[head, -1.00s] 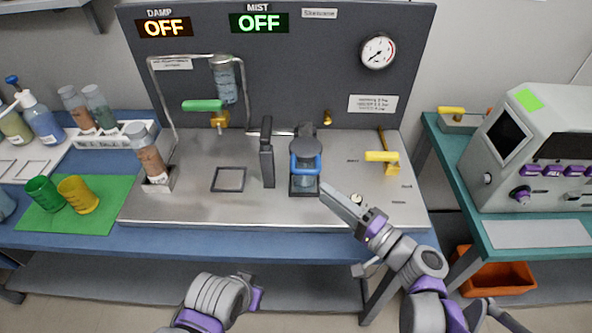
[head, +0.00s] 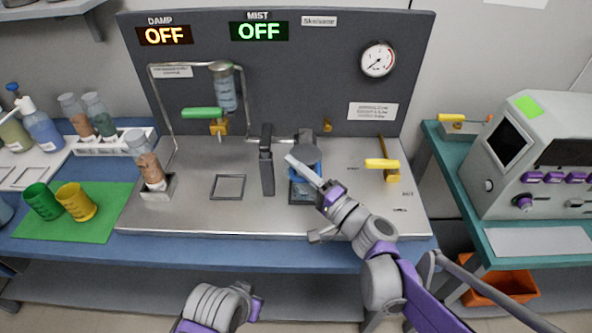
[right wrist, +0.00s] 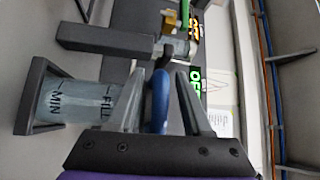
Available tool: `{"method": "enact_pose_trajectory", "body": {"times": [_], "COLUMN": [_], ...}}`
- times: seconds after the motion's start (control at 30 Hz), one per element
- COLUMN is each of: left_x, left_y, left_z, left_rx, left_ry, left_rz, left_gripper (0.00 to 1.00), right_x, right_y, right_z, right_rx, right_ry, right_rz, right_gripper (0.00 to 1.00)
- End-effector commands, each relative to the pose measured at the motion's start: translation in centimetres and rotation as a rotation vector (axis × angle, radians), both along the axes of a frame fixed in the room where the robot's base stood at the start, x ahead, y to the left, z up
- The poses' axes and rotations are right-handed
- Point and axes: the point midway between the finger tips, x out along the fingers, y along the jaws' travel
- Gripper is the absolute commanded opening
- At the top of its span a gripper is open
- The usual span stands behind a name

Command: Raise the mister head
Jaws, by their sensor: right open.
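The mister head (head: 306,150) is a dark grey round top with a blue handle (head: 300,178), in the middle of the steel bench. Below it stands a clear reservoir, marked MIN and FILL in the right wrist view (right wrist: 65,103). My right gripper (head: 290,160) is at the front of the mister head and partly covers the handle. In the right wrist view my right gripper (right wrist: 160,76) is open, with the blue handle (right wrist: 160,100) between its two fingers. Of my left arm only a link shows at the bottom of the head view; its gripper is out of view.
A dark upright post (head: 267,165) stands close left of the mister head. A yellow lever (head: 383,164) is to the right, a green-handled valve (head: 203,113) to the left. The back panel (head: 290,85) shows DAMP OFF and MIST OFF.

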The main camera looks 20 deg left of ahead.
Motion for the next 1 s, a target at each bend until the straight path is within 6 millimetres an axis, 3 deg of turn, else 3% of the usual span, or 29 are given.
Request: {"method": "enact_pose_trajectory", "body": {"times": [0.2, 0.47, 1.0], "left_x": [0.00, 0.00, 0.00], "left_y": [0.00, 0.00, 0.00], "left_z": [0.00, 0.00, 0.01], "left_rx": [0.000, 0.000, 0.000], "left_ry": [0.000, 0.000, 0.000], "left_rz": [0.000, 0.000, 0.000], "left_gripper": [0.00, 0.00, 0.00], "right_x": [0.02, 0.01, 0.03], "right_y": [0.00, -0.03, -0.04], "right_z": [0.00, 0.01, 0.08], "right_rx": [0.000, 0.000, 0.003], "right_ry": [0.000, 0.000, 0.001], "right_rz": [0.000, 0.000, 0.000], "right_gripper": [0.48, 0.01, 0.00]}}
